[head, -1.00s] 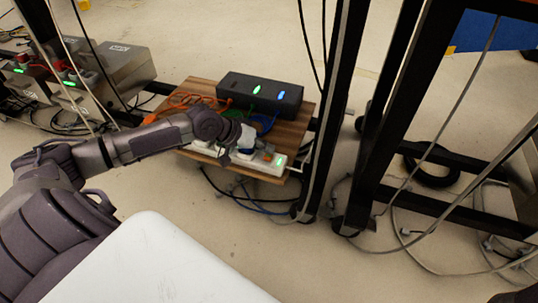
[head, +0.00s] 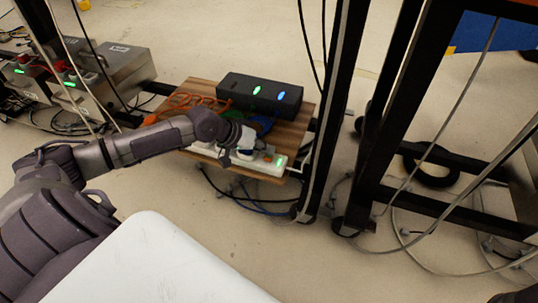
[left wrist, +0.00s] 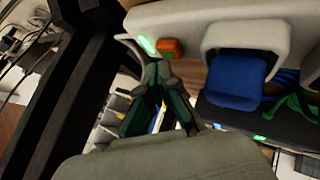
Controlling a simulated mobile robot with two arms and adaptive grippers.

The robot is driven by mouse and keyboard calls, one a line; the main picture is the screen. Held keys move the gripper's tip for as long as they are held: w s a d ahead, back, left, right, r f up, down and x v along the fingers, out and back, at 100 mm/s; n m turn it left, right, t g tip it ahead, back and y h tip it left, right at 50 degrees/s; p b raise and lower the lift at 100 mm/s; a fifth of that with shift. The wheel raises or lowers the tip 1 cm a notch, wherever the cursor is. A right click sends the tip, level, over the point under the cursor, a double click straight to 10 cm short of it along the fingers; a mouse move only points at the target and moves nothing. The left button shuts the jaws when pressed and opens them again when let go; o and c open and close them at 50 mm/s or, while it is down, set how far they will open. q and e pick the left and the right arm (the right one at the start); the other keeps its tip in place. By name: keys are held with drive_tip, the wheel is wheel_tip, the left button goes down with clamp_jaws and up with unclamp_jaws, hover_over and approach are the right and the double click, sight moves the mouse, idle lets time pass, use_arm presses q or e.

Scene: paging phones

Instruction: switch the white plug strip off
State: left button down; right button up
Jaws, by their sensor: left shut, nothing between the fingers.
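The white plug strip (head: 266,166) lies along the front edge of the wooden board. A green light (head: 281,160) glows at its right end, beside a small orange-red switch (head: 268,158). In the left wrist view the strip runs across the top, with the green light (left wrist: 147,44) and the orange switch (left wrist: 170,47). My left gripper (head: 229,160) is over the strip, left of the switch in the head view. In the left wrist view its shut, empty fingertips (left wrist: 157,70) appear just below the switch; I cannot tell whether they touch it. My right gripper is out of view.
A black box (head: 260,93) with green and blue lights stands on the wooden board (head: 288,132), near orange cables (head: 190,102). A blue plug (left wrist: 237,75) sits beside the switch. Black rack posts (head: 333,110) rise to the right. Grey metal boxes (head: 118,70) stand left.

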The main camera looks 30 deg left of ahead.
use_arm(q)
drive_tip(key=shift+f, duration=0.25)
